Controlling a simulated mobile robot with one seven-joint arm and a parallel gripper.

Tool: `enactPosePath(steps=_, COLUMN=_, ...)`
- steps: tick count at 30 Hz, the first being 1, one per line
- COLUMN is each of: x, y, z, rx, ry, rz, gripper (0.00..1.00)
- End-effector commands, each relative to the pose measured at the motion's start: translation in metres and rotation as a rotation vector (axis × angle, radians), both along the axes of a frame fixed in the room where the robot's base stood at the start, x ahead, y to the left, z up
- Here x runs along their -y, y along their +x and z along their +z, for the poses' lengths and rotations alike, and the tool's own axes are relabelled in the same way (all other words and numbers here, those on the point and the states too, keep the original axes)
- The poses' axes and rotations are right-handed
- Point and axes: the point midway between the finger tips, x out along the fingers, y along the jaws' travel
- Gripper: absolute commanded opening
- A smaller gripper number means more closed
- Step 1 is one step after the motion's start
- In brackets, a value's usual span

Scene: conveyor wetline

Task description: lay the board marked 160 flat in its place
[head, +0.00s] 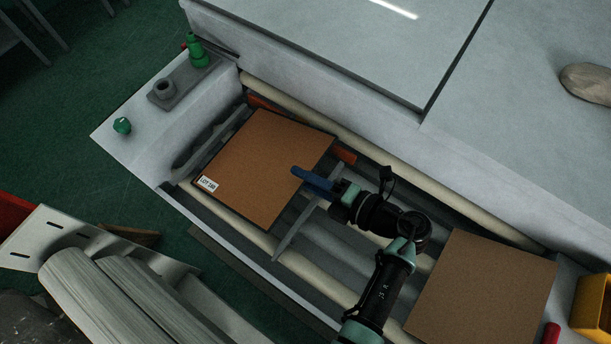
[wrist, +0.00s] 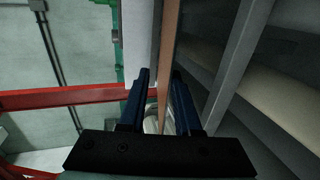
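A brown board (head: 268,160) with a small white label (head: 207,184) lies over the left end of the roller line. The label's print is small and looks like LOT 160. My gripper (head: 300,176) is at the board's right edge, with a blue finger over its top face. In the wrist view the board shows edge-on as a thin brown strip (wrist: 168,60) between the two fingers of my gripper (wrist: 160,76). Gaps show beside the strip, so the fingers are open around the edge. The lower finger is hidden in the head view.
Another brown board (head: 485,290) lies at the right end of the line. A yellow bin (head: 592,308) stands at right.

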Motion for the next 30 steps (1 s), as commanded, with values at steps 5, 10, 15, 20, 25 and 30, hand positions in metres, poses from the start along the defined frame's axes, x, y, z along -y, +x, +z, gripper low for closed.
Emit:
enactPosePath(steps=5, x=0.000, y=-0.001, z=0.000, rx=0.000, ry=0.000, rz=0.002, gripper=0.30)
enactPosePath(steps=10, x=0.006, y=-0.005, z=0.002, rx=-0.001, ry=0.001, rz=0.000, gripper=0.30)
enactPosePath(steps=15, x=0.014, y=-0.010, z=0.005, rx=-0.001, ry=0.000, rz=0.000, gripper=0.30)
enactPosePath(steps=20, x=0.022, y=-0.016, z=0.008, rx=-0.001, ry=0.000, rz=0.000, gripper=0.30)
enactPosePath(steps=25, x=0.029, y=-0.022, z=0.011, rx=0.001, ry=0.000, rz=0.001, gripper=0.30)
enactPosePath(steps=30, x=0.037, y=-0.027, z=0.014, rx=0.001, ry=-0.001, rz=0.000, gripper=0.30)
